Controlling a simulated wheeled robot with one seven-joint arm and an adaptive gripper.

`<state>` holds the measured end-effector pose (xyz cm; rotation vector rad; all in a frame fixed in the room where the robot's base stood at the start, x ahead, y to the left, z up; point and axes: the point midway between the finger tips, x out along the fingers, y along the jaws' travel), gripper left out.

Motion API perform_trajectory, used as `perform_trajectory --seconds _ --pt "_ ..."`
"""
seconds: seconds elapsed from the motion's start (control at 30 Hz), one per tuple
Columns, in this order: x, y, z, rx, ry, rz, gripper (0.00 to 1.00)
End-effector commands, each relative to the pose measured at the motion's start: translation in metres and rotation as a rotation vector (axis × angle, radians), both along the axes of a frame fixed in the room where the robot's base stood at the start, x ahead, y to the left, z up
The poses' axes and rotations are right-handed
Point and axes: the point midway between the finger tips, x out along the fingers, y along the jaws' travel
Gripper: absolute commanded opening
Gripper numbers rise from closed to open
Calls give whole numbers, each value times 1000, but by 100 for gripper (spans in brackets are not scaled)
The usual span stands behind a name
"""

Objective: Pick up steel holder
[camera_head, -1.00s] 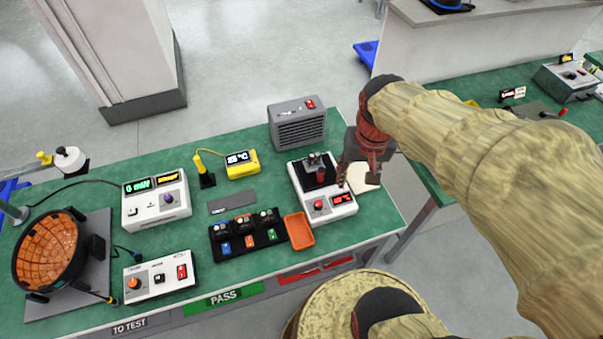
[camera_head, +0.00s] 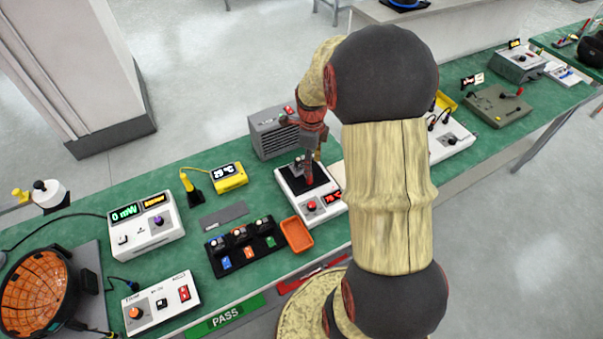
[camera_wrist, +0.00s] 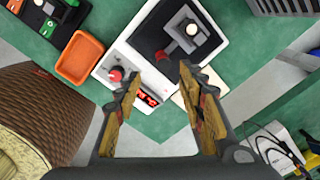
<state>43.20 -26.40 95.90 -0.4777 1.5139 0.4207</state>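A grey block with a pale round top (camera_wrist: 192,28), which looks like the steel holder, sits on the black plate (camera_wrist: 151,38) of a white heater unit (camera_wrist: 114,58). My gripper (camera_wrist: 160,75) is open and empty, its two fingers apart, with the block beyond the fingertips in the wrist view. Several dark holders with coloured tags stand in a black rack (camera_head: 250,257) to the left.
An orange tray (camera_head: 297,234) lies between rack and heater. A grey fan box (camera_head: 272,135) stands behind the heater. A yellow thermometer (camera_head: 229,178), a white meter (camera_head: 148,226) and a white control box (camera_head: 160,303) stand left. A grey mat (camera_head: 223,215) lies bare behind the rack.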

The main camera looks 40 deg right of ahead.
Motion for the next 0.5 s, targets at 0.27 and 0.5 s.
perform_trajectory --seconds 0.27,0.5 --pt "1 0 -23 1 0 -30 40" --pt "3 -3 -43 1 0 -28 40"
